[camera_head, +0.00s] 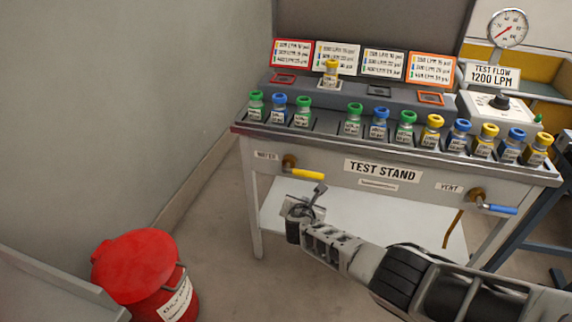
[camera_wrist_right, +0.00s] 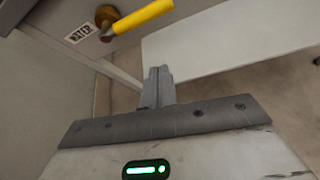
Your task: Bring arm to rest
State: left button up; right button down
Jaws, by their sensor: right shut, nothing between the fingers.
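My right gripper (camera_head: 318,193) is in front of the test stand (camera_head: 345,152), below the yellow WATER valve handle (camera_head: 307,174). Its arm comes in from the lower right. In the right wrist view the fingers (camera_wrist_right: 158,75) are together with nothing between them. The yellow handle (camera_wrist_right: 142,17) shows beyond them at the top, apart from the fingers. The WATER label (camera_wrist_right: 81,33) is beside it. My left gripper is in neither view.
Several capped bottles (camera_head: 380,120) stand in a row on the stand, and one yellow-capped bottle (camera_head: 331,72) stands higher behind. A blue VENT handle (camera_head: 497,209) is at the right. A red bin (camera_head: 135,270) stands at lower left. Bare floor (camera_head: 215,235) lies between bin and stand.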

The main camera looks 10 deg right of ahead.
jog(key=s+a+f+m+g+y, duration=0.1)
jog(key=s+a+f+m+y, duration=0.1)
jog(key=s+a+m, duration=0.35)
jog(key=s+a+f+m+y, duration=0.2)
jog(key=s+f+m, duration=0.1)
jog(key=s, duration=0.5)
jog(key=s+a+f+m+g+y, duration=0.1)
jog(key=s+a+f+m+y, duration=0.15)
jog(key=s+m, duration=0.35)
jog(key=s+d+r+m+t+y, duration=0.1)
jog(key=s+d+r+m, duration=0.2)
jog(key=s+r+m, duration=0.8)
jog(key=s+r, duration=0.1)
jog(key=s, duration=0.2)
jog(key=shift+d+r+m+t, duration=0.2)
jog(key=shift+r+m+t, duration=0.05)
jog(key=shift+m+t, duration=0.1)
jog(key=shift+s+d, duration=0.1)
jog(key=shift+s, duration=0.05)
